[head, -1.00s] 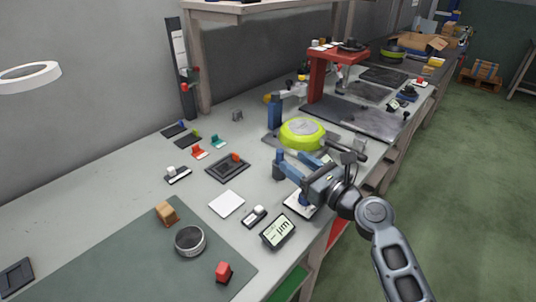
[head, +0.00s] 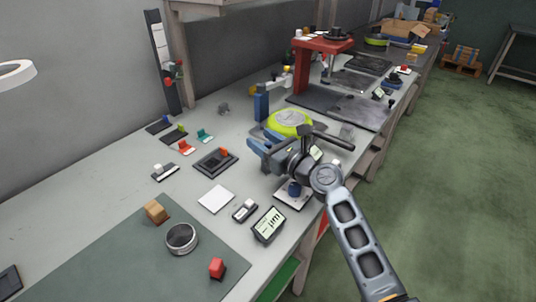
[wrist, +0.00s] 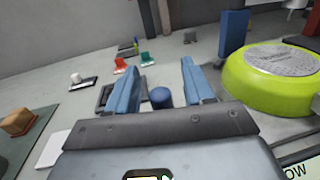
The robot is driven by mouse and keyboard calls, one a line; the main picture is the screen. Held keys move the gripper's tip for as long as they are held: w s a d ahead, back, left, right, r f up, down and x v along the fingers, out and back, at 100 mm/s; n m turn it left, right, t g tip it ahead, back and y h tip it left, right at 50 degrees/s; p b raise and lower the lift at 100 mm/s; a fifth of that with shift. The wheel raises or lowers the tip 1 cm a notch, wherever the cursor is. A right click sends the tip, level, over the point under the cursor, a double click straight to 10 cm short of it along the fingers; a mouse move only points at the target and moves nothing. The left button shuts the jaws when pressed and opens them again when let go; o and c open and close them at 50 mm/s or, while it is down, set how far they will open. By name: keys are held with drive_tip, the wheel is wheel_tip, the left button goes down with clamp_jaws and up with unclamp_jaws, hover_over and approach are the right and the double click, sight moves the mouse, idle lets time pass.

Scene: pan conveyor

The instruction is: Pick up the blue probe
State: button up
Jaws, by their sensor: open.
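A short blue cylinder, likely the blue probe (head: 294,188), stands on a white pad near the table's front edge, below my gripper in the head view. In the wrist view a blue cylinder (wrist: 161,97) shows between the fingers, just beyond the palm; its lower part is hidden by the palm. My gripper (head: 262,152) has blue fingers and is open and empty; in the wrist view the fingers (wrist: 160,85) stand well apart. I cannot tell its exact height above the cylinder.
A yellow-green round device (head: 290,122) stands close behind my gripper. A dark tray with an orange piece (head: 214,162) lies to its left. A small display (head: 268,225), a white square (head: 216,199) and a red stand (head: 318,62) are also on the table.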

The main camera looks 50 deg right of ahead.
clamp_jaws()
idle(0.4)
